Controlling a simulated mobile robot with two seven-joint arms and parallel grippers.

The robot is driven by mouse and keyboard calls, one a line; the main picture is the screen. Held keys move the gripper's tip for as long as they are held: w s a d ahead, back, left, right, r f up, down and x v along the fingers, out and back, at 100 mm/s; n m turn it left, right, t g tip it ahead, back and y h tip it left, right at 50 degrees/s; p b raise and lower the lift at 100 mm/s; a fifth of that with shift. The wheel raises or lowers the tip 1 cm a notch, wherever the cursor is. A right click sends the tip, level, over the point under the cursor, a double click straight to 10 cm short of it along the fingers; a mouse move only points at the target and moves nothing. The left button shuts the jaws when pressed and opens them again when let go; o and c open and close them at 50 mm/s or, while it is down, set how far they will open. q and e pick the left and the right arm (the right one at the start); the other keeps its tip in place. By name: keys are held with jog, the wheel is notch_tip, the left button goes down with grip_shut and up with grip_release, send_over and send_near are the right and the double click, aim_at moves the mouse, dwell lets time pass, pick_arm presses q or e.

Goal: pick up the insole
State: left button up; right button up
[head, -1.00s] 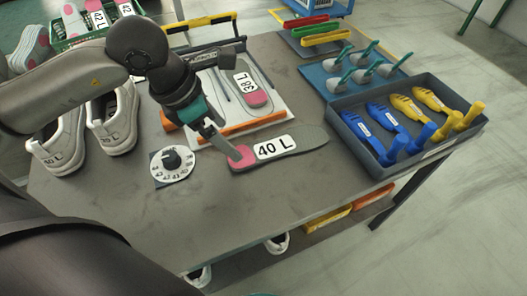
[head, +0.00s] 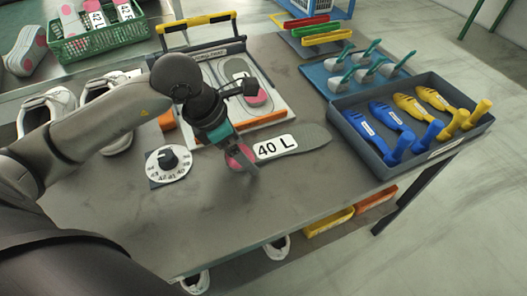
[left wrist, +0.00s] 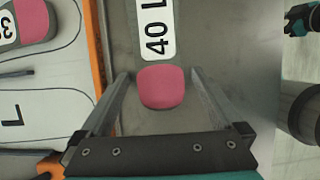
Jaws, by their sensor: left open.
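The insole (head: 308,137) is grey with a pink heel and a white "40 L" label. It lies flat on the grey table in the head view, and its heel end also shows in the left wrist view (left wrist: 161,88). My left gripper (head: 246,168) is at the heel end, pointing down. In the left wrist view its two open fingers (left wrist: 160,84) stand on either side of the pink heel, with a gap on both sides. In the head view the gripper covers part of the heel.
A board (head: 281,107) with orange edges holds a "38 L" insole (head: 246,84) behind. A round size dial (head: 168,163) lies to the left. A grey tray (head: 478,137) with blue and yellow shoe lasts stands right. White shoes stand at the left. The table front is clear.

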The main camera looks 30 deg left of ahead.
pick_arm(q)
jog(key=c, duration=1.3)
jog(key=shift+r, duration=0.1)
